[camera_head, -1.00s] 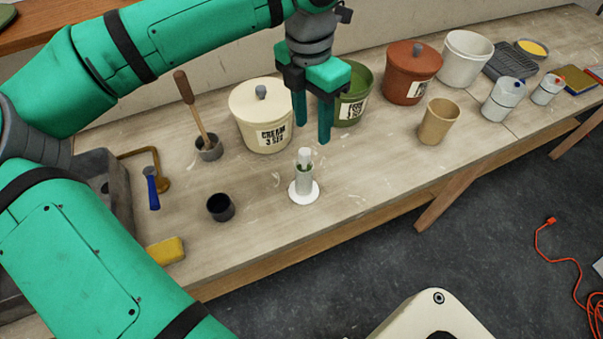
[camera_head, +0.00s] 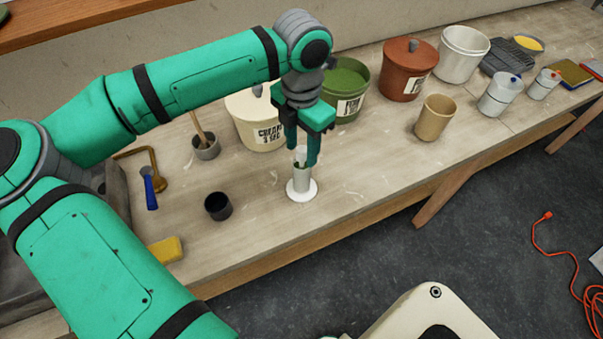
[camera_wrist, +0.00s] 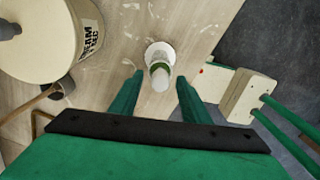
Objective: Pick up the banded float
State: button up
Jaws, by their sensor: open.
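The float (camera_head: 300,155) is a pale, slim piece standing upright in a clear or white cylinder (camera_head: 301,178) on a round white base (camera_head: 301,194) on the bench. In the wrist view its pale end (camera_wrist: 160,79) shows with a green band around the piece below it, over the white base (camera_wrist: 160,47). My gripper (camera_head: 302,154) points down over it, open, with its fingers around the float's top. In the wrist view, the fingertips (camera_wrist: 160,84) lie on either side of the float. I cannot tell whether either finger touches it.
A small dark cup (camera_head: 218,206) is to the left, a tan cup (camera_head: 435,118) to the right. The bench in front is mostly clear.

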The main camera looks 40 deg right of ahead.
jog(key=shift+f, duration=0.45)
grip_shut()
jog(key=shift+r, duration=0.2)
notch_tip(320, 180, up, 18)
jog(key=shift+f, duration=0.15)
dwell(0.4)
dwell(0.4)
